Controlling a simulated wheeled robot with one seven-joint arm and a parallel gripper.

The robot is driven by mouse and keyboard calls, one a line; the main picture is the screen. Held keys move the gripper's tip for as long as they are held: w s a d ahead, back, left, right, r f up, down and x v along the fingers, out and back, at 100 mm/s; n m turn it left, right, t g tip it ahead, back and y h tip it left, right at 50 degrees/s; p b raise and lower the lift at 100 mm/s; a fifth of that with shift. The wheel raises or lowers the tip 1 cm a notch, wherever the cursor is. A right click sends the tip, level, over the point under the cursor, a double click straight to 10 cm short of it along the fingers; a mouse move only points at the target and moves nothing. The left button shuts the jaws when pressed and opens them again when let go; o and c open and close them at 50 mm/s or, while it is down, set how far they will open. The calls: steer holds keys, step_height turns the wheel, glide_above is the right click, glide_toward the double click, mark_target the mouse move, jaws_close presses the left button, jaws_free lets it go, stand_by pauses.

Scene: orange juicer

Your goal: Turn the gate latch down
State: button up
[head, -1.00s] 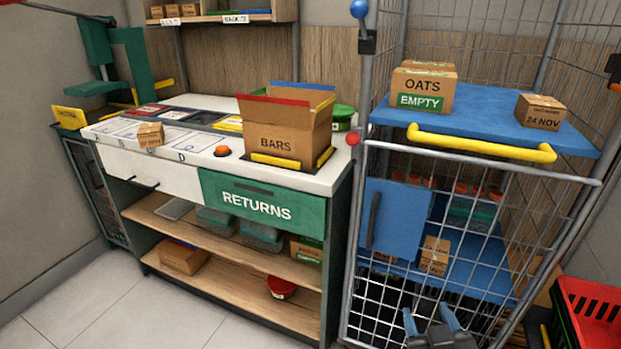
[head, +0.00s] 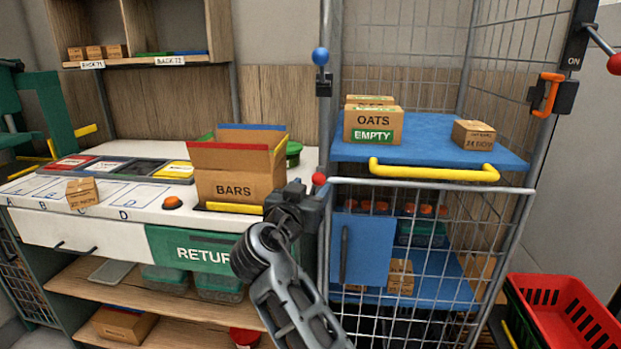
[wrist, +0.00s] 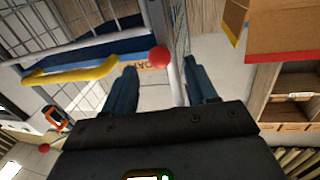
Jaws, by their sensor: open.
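A red ball knob (head: 319,179) sits at the left post of the wire cage, at the left end of the gate's top rail (head: 430,184). It looks like the end of the gate latch; the rest of the latch is hidden behind my gripper. My gripper (head: 312,192) is open, right beside and below the knob in the head view. In the wrist view, the red knob (wrist: 159,56) shows between the two fingers of my gripper (wrist: 161,78), towards their tips. I cannot tell whether the fingers touch it.
A blue-ball lever (head: 320,57) stands higher on the same post. A yellow handle (head: 434,171) fronts the blue shelf with boxes. Left is the counter with the BARS box (head: 236,185). An orange hook (head: 547,95) is on the right post. A red crate (head: 567,312) stands right.

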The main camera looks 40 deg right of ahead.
mark_target(316, 183)
steer(key=shift+p+x, duration=0.55)
steer(key=shift+x, duration=2.4)
jaws_close()
